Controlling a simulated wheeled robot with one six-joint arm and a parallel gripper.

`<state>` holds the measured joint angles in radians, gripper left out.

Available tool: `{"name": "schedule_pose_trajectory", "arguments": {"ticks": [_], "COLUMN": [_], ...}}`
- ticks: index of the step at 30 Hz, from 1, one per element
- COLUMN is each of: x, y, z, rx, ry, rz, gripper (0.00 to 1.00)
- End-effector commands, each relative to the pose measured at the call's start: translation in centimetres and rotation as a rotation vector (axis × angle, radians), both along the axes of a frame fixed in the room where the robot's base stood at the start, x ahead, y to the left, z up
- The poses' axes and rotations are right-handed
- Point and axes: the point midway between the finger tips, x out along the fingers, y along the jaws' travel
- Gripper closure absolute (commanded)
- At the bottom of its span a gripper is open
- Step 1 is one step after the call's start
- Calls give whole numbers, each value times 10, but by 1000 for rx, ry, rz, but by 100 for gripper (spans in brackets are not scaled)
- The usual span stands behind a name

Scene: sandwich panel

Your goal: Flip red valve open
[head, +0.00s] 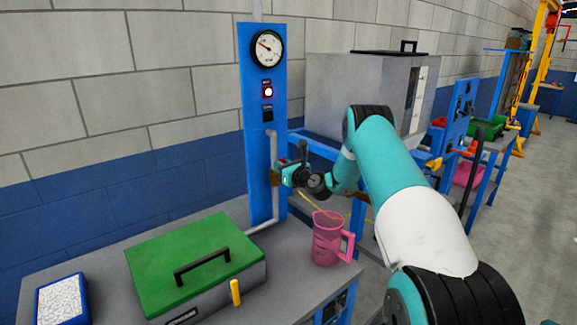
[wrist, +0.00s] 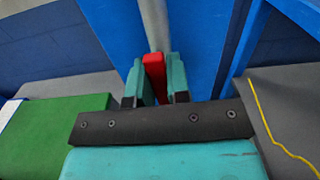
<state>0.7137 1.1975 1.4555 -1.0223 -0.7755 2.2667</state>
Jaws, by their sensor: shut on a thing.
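The red valve (wrist: 154,76) shows in the wrist view as a red handle between the two teal fingers of my gripper (wrist: 155,84). My gripper is shut on it. A grey pipe (wrist: 155,22) runs up behind the handle, along the blue panel (wrist: 190,35).
A pink jug (head: 327,240) stands on the grey table below my arm. A green-lidded box (head: 195,250) with a black handle sits to the left. A gauge (head: 267,48) and a lit red lamp (head: 268,91) are higher on the panel. A grey cabinet (head: 350,95) stands behind.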

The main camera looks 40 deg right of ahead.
Motion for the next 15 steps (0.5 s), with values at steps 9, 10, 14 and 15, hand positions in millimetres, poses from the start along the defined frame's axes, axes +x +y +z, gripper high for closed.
{"name": "schedule_pose_trajectory", "arguments": {"ticks": [9, 10, 14, 15], "x": [5, 5, 5, 5], "y": [8, 8, 8, 8], "z": [0, 0, 0, 0], "rx": [39, 39, 41, 41], "ry": [-1, -1, -2, -2], "rz": [11, 11, 11, 11], "gripper": [100, 100, 100, 100]}}
